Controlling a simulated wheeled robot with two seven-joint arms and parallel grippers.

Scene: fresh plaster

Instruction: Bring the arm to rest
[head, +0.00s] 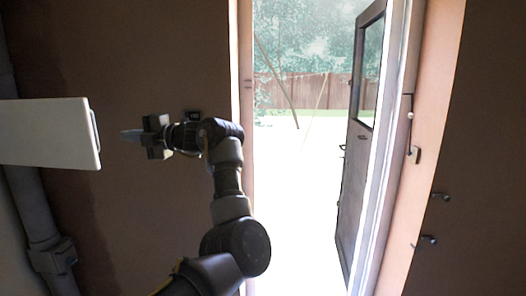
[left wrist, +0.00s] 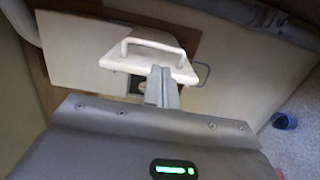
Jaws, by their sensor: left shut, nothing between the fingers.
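My left gripper (head: 126,134) is at the left of the head view, with its fingers pointing left. The fingers are shut with nothing between them. A white panel (head: 45,133) with a handle on its right edge is left of the fingertips, with a gap visible in the picture between them. In the left wrist view the shut fingers (left wrist: 161,84) overlap the lower part of a white panel (left wrist: 150,62) with a looped handle. Whether they touch it cannot be told from that view. My right gripper is not in view.
A dark door (head: 357,165) stands open in a bright doorway, with a fence (head: 310,91) and trees outside. Hooks (head: 428,239) are on the right wall. A grey pipe (head: 35,215) runs down the left wall. A blue object (left wrist: 285,121) lies on the floor.

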